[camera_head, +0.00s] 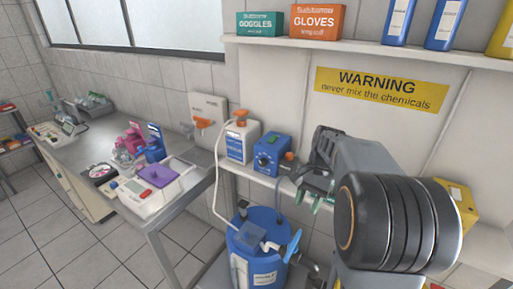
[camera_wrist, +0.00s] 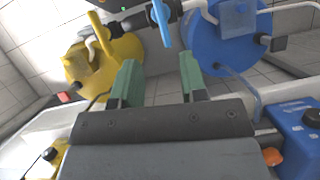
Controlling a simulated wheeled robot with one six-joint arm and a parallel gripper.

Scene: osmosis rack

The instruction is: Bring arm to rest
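My arm reaches forward on the right of the head view, in front of the rack shelf (camera_head: 266,180). My gripper (camera_head: 322,203) is near the shelf edge, right of a blue pump box (camera_head: 268,153). In the wrist view my gripper's two green fingers (camera_wrist: 160,80) stand apart with nothing between them. Beyond them are a blue tank (camera_wrist: 228,40), a blue valve handle (camera_wrist: 161,22) and a yellow tank (camera_wrist: 105,62). In the head view the blue tank (camera_head: 262,240) stands below the shelf, with the blue handle (camera_head: 293,245) at its right.
A white bottle (camera_head: 241,142) with an orange cap and a hose stands left of the pump box. A yellow box (camera_head: 464,203) is partly behind my arm. A metal bench (camera_head: 180,195) with lab devices is at left. Tiled floor (camera_head: 60,240) is open at front left.

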